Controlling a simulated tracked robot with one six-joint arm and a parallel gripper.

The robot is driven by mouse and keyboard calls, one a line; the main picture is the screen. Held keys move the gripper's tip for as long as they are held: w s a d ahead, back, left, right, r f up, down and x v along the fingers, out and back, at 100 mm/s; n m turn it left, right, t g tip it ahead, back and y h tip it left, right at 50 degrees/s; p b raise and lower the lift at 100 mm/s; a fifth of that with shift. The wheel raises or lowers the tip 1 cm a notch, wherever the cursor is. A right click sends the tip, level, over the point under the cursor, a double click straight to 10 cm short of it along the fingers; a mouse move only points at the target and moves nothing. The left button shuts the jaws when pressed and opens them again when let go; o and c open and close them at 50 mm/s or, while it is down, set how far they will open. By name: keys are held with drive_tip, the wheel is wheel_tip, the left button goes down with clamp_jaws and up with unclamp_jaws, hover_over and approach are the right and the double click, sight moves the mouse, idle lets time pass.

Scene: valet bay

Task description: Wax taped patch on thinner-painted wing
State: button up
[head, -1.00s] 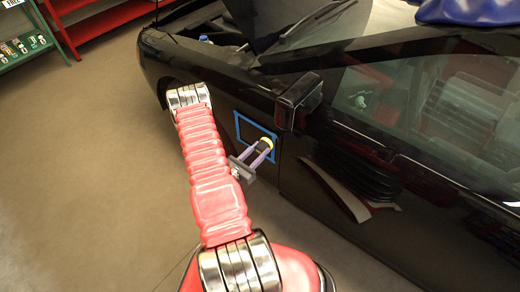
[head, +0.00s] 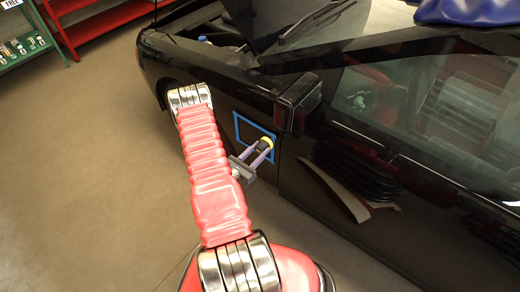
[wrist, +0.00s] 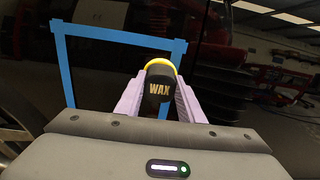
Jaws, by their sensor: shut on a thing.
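My gripper (head: 259,153) has purple fingers and is shut on a black wax applicator with a yellow pad (head: 265,142). The applicator also shows in the wrist view (wrist: 159,88), marked "WAX", between the fingers. A blue tape frame (head: 237,127) marks a rectangle on the black car's wing (head: 215,105). In the wrist view the tape (wrist: 62,65) runs along the left and top, with the applicator at the lower right of the rectangle. The yellow pad faces the panel; I cannot tell whether it touches. The lower tape is partly hidden by my gripper.
The wing mirror (head: 298,102) juts out just right of the taped patch. A blue item (head: 465,12) lies on the car at the top right. Red shelves (head: 100,22) and a green rack (head: 25,35) stand at the upper left. The floor on the left is clear.

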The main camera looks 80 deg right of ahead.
drive_tip(key=shift+s+d, duration=0.2)
drive_tip(key=shift+d, duration=0.25)
idle(1.2)
drive_tip(key=shift+w, duration=0.1)
drive_tip(key=shift+w+d, duration=0.15)
drive_tip(key=shift+c, duration=0.9)
drive_tip(key=shift+w+d, duration=0.3)
drive_tip(key=shift+w, duration=0.55)
drive_tip(key=shift+w+d, duration=0.25)
drive_tip(key=shift+w, duration=0.55)
drive_tip(key=shift+w, duration=0.1)
drive_tip(key=shift+w+d, duration=0.45)
drive_tip(key=shift+w, duration=0.4)
drive_tip(key=shift+w+d, duration=0.45)
drive_tip(key=shift+w, duration=0.35)
drive_tip(key=shift+r, duration=0.1)
drive_tip(key=shift+w+d, duration=0.3)
drive_tip(key=shift+w, duration=0.3)
drive_tip(key=shift+w+d, duration=0.3)
drive_tip(key=shift+w, duration=0.3)
drive_tip(key=shift+w+d, duration=0.3)
drive_tip(key=shift+w, duration=0.3)
